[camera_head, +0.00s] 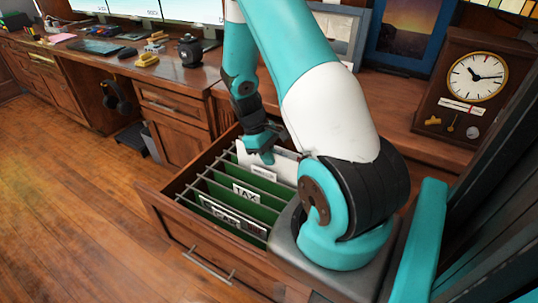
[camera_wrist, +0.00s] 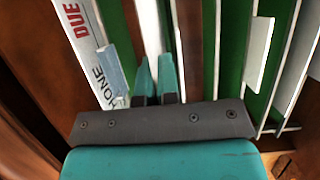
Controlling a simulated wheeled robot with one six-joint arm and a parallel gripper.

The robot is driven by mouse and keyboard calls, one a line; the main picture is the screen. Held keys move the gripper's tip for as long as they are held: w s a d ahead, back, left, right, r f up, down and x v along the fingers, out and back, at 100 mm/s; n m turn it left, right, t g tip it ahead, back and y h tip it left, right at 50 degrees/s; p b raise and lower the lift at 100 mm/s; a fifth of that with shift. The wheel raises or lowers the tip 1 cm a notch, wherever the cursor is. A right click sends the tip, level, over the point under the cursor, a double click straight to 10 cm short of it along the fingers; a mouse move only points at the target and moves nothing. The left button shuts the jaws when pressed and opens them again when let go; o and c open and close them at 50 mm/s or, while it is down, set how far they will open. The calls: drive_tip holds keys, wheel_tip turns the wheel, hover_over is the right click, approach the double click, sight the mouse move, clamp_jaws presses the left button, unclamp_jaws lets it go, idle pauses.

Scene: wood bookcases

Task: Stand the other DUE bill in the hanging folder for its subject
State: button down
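My gripper (camera_head: 268,156) reaches down into the open drawer at the white sheets near its back. In the wrist view my gripper (camera_wrist: 155,78) has its two teal fingers close together, with the edge of a thin white sheet (camera_wrist: 149,24) between them. The face of this sheet is hidden. A white bill with red DUE lettering (camera_wrist: 76,22) stands to the left of the fingers, and black letters reading "HONE" show lower on it. Green hanging folders (camera_head: 226,193) fill the drawer. One has a TAX label (camera_head: 245,193) and one a CAR label (camera_head: 226,216).
The wooden drawer (camera_head: 160,208) is pulled out, with metal rails across it. A clock (camera_head: 477,77) stands on the counter at the right. The floor at the left is clear.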

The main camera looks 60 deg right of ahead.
drive_tip(key=c, duration=1.8)
unclamp_jaws()
drive_tip(key=o, duration=0.5)
drive_tip(key=shift+r, duration=0.1)
drive_tip(key=shift+p+v, duration=1.25)
drive_tip(key=shift+v, duration=7.45)
